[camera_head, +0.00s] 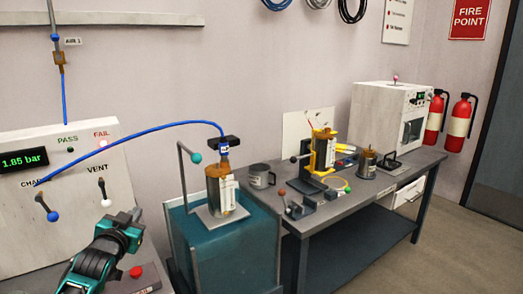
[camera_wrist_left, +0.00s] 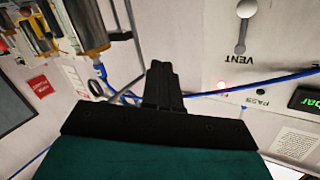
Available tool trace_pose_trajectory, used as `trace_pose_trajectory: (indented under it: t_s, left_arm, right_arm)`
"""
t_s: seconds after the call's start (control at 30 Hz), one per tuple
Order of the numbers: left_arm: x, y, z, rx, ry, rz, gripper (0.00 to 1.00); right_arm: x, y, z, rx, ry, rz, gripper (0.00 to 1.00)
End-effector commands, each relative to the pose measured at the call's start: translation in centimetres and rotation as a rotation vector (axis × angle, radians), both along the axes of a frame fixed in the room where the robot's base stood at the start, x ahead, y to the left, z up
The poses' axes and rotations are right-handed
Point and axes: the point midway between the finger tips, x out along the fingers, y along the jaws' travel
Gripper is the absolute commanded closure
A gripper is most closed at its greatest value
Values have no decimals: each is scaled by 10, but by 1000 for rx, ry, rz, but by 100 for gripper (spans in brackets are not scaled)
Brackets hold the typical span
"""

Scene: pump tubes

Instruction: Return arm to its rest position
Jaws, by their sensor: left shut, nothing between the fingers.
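My left gripper (camera_head: 134,214) is at the lower left of the head view, in front of the pale test panel (camera_head: 75,165) and below its VENT lever (camera_head: 104,193). A small gap seems to lie between the gripper and the lever. In the left wrist view the black fingers (camera_wrist_left: 162,82) are together with nothing between them. The VENT lever also shows in the wrist view (camera_wrist_left: 241,35). My right gripper is not in view.
A blue hose (camera_head: 130,132) arches from the panel to a pump (camera_head: 222,190) on a teal tank (camera_head: 222,240). A lever post stands beside the pump. A red button (camera_head: 136,272) sits below my gripper.

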Motion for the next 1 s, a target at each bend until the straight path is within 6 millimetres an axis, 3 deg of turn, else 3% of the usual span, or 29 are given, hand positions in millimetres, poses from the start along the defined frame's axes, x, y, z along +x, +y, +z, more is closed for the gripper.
trace_pose_trajectory:
  t_s: [0.03, 0.17, 0.27, 0.4, 0.5, 0.6, 0.73, 0.83, 1.0]
  left_arm:
    - [-14, -10, -22, -6, 29, -15, 100]
    - [-54, -35, -75, -29, 106, -52, 100]
    - [-96, -57, -117, -57, 177, -81, 100]
    - [-165, -87, -169, -108, 281, -115, 100]
    - [-217, -106, -196, -149, 352, -133, 100]
    - [-265, -122, -214, -188, 418, -141, 100]
    - [-313, -135, -226, -229, 481, -143, 100]
    - [-334, -141, -229, -249, 509, -143, 100]
    - [-345, -144, -230, -259, 523, -142, 100]
  right_arm:
    - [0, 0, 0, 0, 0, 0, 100]
    - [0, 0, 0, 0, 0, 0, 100]
    - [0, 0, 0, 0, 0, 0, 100]
    - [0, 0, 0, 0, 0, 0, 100]
    - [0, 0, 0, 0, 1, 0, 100]
    - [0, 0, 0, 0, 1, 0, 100]
    - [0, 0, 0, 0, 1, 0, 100]
    - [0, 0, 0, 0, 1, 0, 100]
    - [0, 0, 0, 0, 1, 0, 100]
